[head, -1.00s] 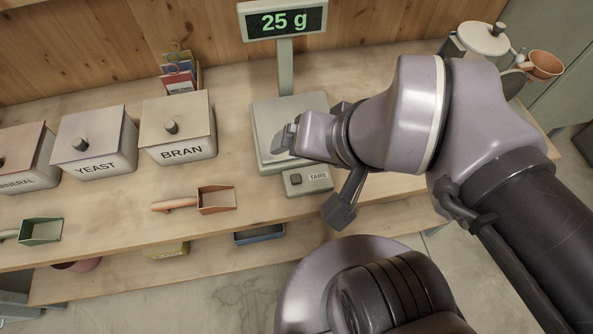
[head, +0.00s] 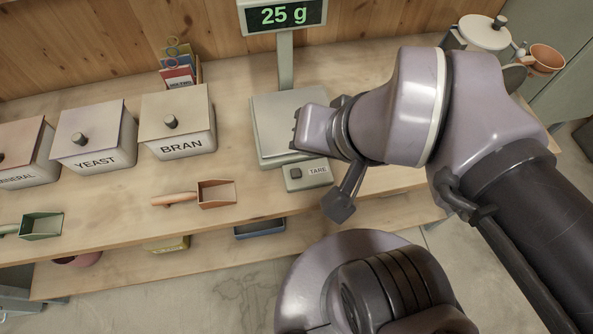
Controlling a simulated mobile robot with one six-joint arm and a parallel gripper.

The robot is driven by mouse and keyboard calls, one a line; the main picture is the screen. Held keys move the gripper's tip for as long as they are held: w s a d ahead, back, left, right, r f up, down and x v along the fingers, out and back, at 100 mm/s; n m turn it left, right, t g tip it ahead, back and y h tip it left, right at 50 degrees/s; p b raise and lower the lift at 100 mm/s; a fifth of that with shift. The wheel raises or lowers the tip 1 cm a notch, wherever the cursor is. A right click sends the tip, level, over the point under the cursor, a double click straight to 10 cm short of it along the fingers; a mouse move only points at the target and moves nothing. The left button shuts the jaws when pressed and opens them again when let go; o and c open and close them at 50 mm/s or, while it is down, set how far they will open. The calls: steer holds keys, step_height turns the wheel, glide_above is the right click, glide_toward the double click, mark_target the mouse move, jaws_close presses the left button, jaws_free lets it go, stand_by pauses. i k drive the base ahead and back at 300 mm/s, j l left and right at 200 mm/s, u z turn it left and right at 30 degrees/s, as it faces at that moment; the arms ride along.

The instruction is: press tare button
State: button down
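The scale (head: 266,150) stands on the bench with a flat grey pan and a display (head: 284,15) on a post reading 25 g. The tare button (head: 295,173) is a small dark square on the scale's front panel, beside the printed word TARE. It is in plain view with nothing on it. My gripper (head: 297,130) is over the right part of the pan, behind and above the button, apart from it in the picture. The gripper's own body hides its fingers, so their opening does not show. My wrist hides the right part of the pan.
Lidded bins marked YEAST (head: 95,150) and BRAN (head: 178,135) stand left of the scale. An orange-handled scoop (head: 215,193) and a green scoop (head: 42,226) lie in front. A lidded white pot (head: 484,33) and a copper-coloured pan (head: 546,60) stand back right.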

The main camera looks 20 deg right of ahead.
mark_target(295, 173)
steer(key=j+z, duration=0.15)
steer(key=j, duration=0.65)
steer(key=k+j+z, duration=0.1)
steer(key=j, duration=0.7)
